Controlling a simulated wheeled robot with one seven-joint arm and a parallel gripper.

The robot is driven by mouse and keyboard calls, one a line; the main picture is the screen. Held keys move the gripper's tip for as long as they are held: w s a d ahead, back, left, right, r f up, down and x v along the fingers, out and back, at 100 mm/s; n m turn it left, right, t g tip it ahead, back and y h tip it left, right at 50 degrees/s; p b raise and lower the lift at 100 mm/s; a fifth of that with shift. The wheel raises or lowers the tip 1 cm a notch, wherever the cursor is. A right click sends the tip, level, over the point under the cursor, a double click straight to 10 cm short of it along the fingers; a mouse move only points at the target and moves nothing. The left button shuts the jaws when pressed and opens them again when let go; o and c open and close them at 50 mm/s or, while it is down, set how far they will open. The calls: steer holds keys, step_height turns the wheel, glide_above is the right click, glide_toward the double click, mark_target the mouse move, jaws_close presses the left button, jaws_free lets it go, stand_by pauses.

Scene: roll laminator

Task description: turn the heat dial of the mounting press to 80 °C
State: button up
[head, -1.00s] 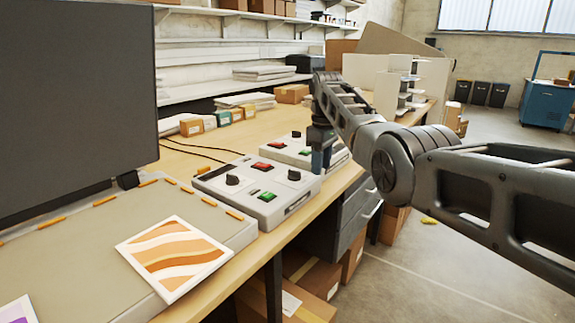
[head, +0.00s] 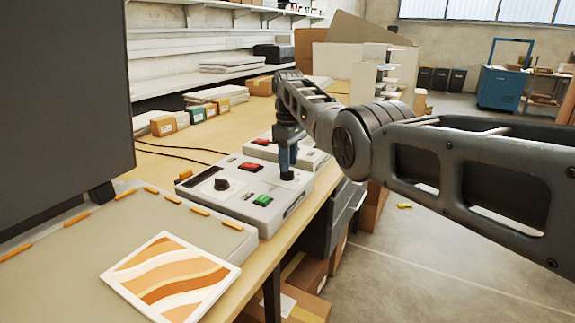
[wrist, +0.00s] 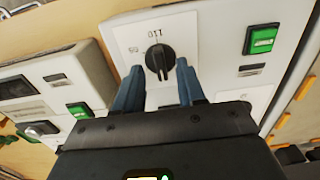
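The black dial (wrist: 159,60) sits on a white square plate on the near grey control box (head: 262,213). In the wrist view the dial's grip bar runs roughly up and down, its upper end near a mark that seems to read 110. Another mark at its left is too small to read surely. My gripper (wrist: 159,68) is open, with one blue finger on each side of the dial and small gaps. In the head view my gripper (head: 288,160) points down over the box's right-hand dial, mostly hiding it.
The near box also carries a left dial (head: 222,184), a red switch (head: 250,166) and a green switch (head: 262,200). A second control box (head: 312,158) stands close behind. A striped print (head: 170,275) lies on the grey bed at the front left.

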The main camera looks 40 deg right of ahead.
steer(key=shift+f, duration=1.15)
jaws_close()
